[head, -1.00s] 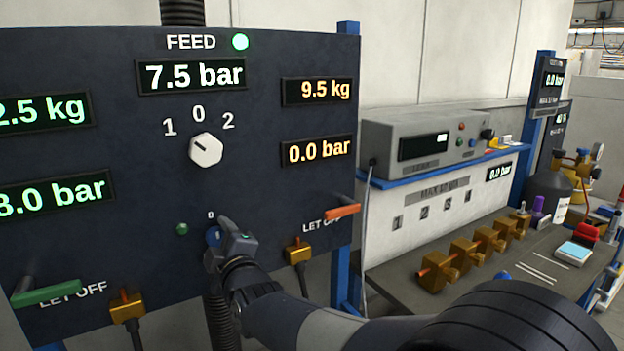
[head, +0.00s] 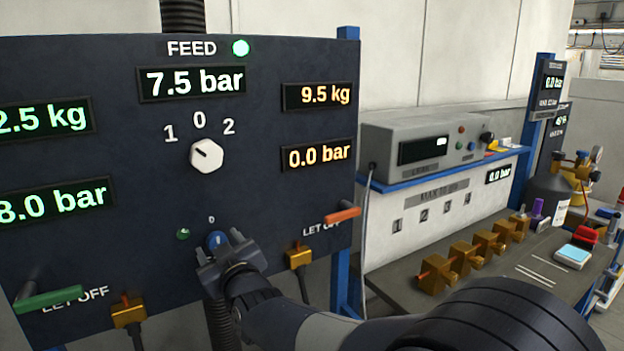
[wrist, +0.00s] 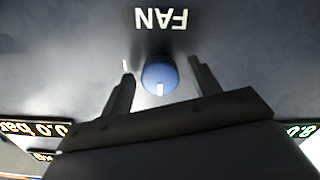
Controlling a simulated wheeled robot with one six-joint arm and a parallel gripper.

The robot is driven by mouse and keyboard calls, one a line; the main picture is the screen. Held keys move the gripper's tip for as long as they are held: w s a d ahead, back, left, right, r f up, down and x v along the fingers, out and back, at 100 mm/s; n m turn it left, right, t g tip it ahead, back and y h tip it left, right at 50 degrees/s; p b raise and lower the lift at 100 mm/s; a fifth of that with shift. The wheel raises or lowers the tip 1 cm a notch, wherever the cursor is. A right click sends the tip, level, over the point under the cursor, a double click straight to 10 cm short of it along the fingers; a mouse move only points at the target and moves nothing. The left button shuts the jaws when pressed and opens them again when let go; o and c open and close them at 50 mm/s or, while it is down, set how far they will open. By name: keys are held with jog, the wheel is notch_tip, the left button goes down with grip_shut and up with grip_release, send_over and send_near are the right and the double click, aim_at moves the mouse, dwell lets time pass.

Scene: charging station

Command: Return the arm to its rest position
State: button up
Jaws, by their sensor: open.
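My gripper (head: 226,247) is open and empty in front of the dark control panel (head: 130,165), just below a blue knob (head: 217,240) in the head view. In the wrist view the blue knob (wrist: 158,77) shows in the space between the two spread fingers of my gripper (wrist: 161,76), with a gap on each side. How far the fingertips stand from the panel face is hard to tell. The knob's white mark points toward the bottom of the wrist view. My arm reaches in from the lower right of the head view.
The panel carries a white FEED selector (head: 206,155), a red-orange lever (head: 342,215), a green lever (head: 48,299) and brass fittings (head: 298,256) near my gripper. To the right, a bench (head: 500,300) holds several brass blocks (head: 435,273) below a grey instrument (head: 420,145).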

jog(key=shift+m+p, duration=2.3)
jog(key=shift+m, duration=0.9)
